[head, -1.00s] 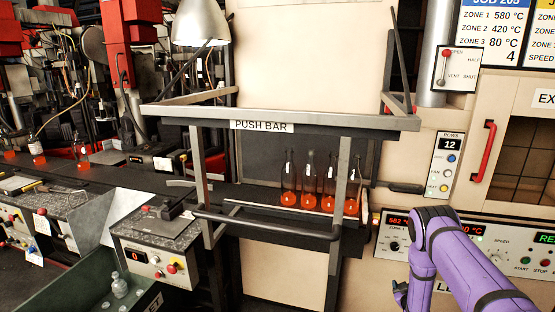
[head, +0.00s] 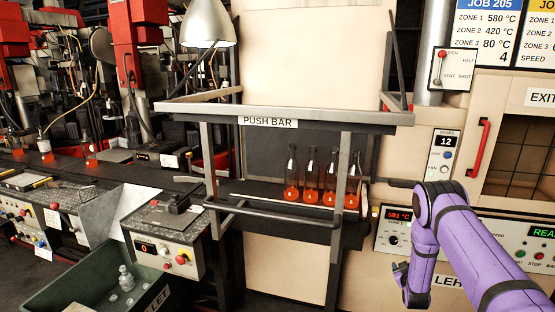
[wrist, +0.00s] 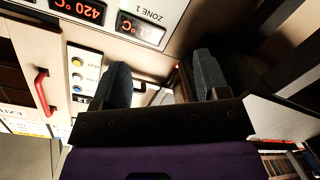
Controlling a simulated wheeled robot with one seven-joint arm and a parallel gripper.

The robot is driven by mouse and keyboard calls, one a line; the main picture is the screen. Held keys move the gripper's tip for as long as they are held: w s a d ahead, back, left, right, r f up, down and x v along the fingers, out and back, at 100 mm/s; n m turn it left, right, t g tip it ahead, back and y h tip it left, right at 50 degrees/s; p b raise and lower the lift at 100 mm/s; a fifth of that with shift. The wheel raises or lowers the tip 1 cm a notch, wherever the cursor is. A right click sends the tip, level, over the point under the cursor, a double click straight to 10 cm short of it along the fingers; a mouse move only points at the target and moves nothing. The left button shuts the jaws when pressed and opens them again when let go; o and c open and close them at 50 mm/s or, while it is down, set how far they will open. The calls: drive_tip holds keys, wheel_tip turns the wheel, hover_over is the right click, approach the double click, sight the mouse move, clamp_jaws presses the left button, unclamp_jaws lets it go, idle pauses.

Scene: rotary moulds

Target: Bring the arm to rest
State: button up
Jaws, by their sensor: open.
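My purple arm (head: 450,235) reaches in from the lower right of the head view, in front of the control panel of the oven-like machine. Part of my gripper (head: 402,280) shows small and dark at the arm's lower left end. In the wrist view my gripper (wrist: 158,88) has its two dark fingers apart, with nothing between them. The fingers are clear of the panel behind them. No object is held.
The push bar frame (head: 285,118) stands left of my arm, with several glowing bottles (head: 311,190) in a row behind it. A red door handle (head: 481,149) is at right. A green bin (head: 90,285) with clear bottles is at lower left.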

drive_tip(key=a+r+m+g+y, duration=0.1)
drive_tip(key=a+r+m+g, duration=0.15)
drive_tip(key=r, duration=1.45)
drive_tip(key=a+r+m+g, duration=0.15)
drive_tip(key=a+r, duration=0.25)
drive_tip(key=r, duration=1.4)
drive_tip(key=s+a+r+g+y, duration=0.15)
drive_tip(key=s+a+r, duration=0.35)
drive_tip(key=s+r, duration=0.65)
drive_tip(key=s+a+r+g+y, duration=0.15)
drive_tip(key=s+a+r, duration=0.25)
drive_tip(key=s+r, duration=0.75)
drive_tip(key=s+a+f+g, duration=0.1)
drive_tip(key=s+a+g, duration=0.1)
drive_tip(key=s, duration=1.2)
drive_tip(key=s+a+f+g, duration=0.2)
drive_tip(key=s, duration=1.2)
